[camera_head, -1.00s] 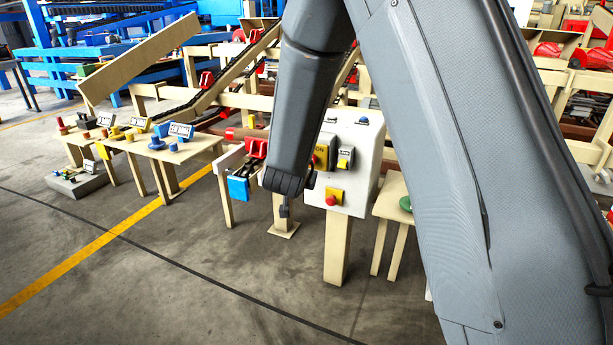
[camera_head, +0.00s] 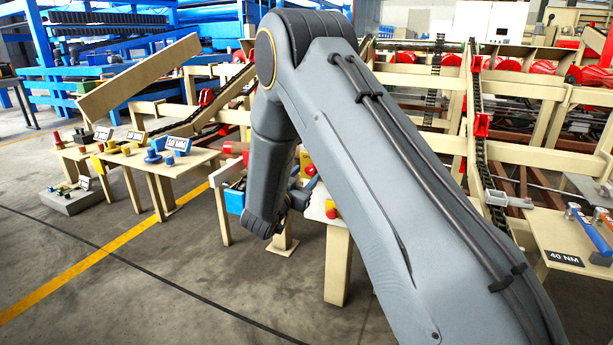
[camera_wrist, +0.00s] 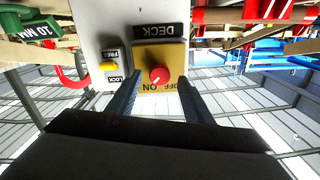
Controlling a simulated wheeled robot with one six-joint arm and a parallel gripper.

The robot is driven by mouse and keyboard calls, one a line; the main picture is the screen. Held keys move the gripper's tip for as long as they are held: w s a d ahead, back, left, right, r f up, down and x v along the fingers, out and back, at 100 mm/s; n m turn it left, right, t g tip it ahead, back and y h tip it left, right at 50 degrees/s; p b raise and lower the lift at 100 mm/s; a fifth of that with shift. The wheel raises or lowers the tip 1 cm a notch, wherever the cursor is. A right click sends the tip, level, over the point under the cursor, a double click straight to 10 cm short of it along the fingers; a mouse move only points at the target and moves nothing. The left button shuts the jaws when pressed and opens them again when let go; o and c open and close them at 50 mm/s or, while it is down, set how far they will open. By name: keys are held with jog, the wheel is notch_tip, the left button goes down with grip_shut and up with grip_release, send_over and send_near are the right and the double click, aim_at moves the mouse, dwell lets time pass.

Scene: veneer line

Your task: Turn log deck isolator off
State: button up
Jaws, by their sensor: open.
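I cannot tell which mark the knob points to. My gripper (camera_wrist: 158,84) is open, its dark fingers either side of the knob; contact is unclear. In the head view my gripper (camera_head: 301,192) is at the cabinet's front, and my arm hides most of the cabinet.
A small yellow lever (camera_wrist: 108,66) marked FREE and LOCK is beside the isolator. A blue box (camera_head: 234,201) is just left of my arm. Tables with coloured parts stand further left; the floor in front is clear.

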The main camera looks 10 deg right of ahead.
jog(key=shift+w+d, duration=0.4)
jog(key=shift+w, duration=0.15)
jog(key=c, duration=1.1)
jog(key=shift+o, duration=0.2)
